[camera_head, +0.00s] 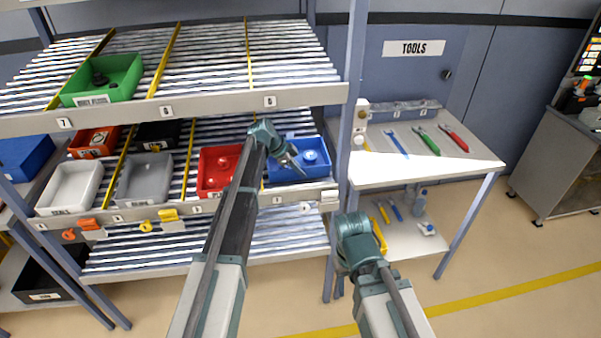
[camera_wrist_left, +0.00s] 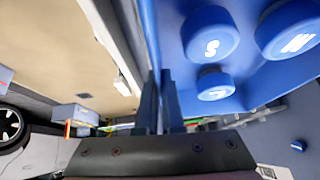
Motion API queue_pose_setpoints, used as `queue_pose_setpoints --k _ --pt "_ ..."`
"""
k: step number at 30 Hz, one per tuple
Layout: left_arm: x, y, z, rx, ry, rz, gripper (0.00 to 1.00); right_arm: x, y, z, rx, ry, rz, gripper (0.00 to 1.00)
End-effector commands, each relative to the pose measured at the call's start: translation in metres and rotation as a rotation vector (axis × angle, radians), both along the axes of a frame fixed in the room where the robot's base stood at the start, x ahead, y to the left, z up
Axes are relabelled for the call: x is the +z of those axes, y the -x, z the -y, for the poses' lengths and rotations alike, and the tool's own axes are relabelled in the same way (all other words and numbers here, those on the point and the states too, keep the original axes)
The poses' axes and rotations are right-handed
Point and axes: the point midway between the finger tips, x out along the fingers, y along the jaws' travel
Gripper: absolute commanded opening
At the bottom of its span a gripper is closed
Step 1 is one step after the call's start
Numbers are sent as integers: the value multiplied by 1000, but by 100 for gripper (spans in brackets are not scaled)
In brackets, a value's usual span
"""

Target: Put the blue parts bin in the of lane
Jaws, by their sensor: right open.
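The blue parts bin (camera_head: 311,157) sits at the right end of the middle rack shelf. It holds round blue caps, lettered in the left wrist view (camera_wrist_left: 211,42). My left gripper (camera_head: 299,170) reaches down at the bin's front side. In the left wrist view its two fingers (camera_wrist_left: 161,100) stand close together on either side of the bin's thin blue wall. My right gripper (camera_head: 358,243) is open and low in front of the rack, right of the bin; its fingertips are hard to make out.
A red bin (camera_head: 219,184) stands left of the blue one, then grey (camera_head: 146,188) and white (camera_head: 71,195) bins. A green bin (camera_head: 112,84) is on the upper shelf, whose right lanes (camera_head: 295,58) are bare. A rack post (camera_head: 352,90) and tool table (camera_head: 440,165) stand at right.

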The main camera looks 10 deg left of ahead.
Motion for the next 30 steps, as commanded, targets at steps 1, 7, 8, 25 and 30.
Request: queue_pose_setpoints --k 1,7,8,25,30 --pt "-2 0 0 0 0 0 0 -2 0 0 0 0 0 50" --pt "-2 0 0 1 0 1 0 -2 0 0 0 0 0 50" --pt "-2 0 0 1 0 1 0 -2 0 0 0 0 0 50" --pt "-2 0 0 0 0 0 40 -2 0 0 0 0 0 50" --pt "10 2 -5 1 0 0 40 10 0 0 0 0 0 50"
